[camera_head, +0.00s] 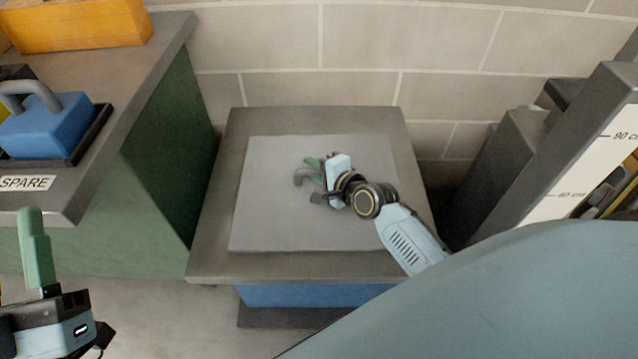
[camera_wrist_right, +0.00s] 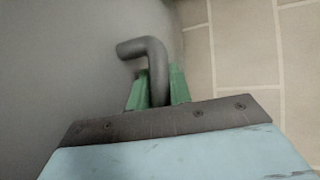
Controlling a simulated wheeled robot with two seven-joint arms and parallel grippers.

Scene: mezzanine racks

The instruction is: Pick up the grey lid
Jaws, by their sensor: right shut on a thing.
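The grey lid (camera_head: 275,215) is a flat light-grey square in the head view, with a darker bent handle on it. It appears over a darker grey top; I cannot tell whether it touches it. My right gripper (camera_head: 314,166) is shut on the lid's handle near the lid's middle. The right wrist view shows the lid's handle (camera_wrist_right: 152,52) between the green fingers of this gripper (camera_wrist_right: 155,88); its lower end is hidden. My left gripper (camera_head: 36,235) is at the lower left, away from the lid, and its opening is unclear.
The darker grey top (camera_head: 215,235) has a blue body (camera_head: 310,296) below it. At left, a green-sided counter (camera_head: 165,150) holds a blue handled block (camera_head: 50,125), a SPARE label (camera_head: 27,183) and an orange box (camera_head: 80,25). A grey post with a height scale (camera_head: 590,160) stands at right.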

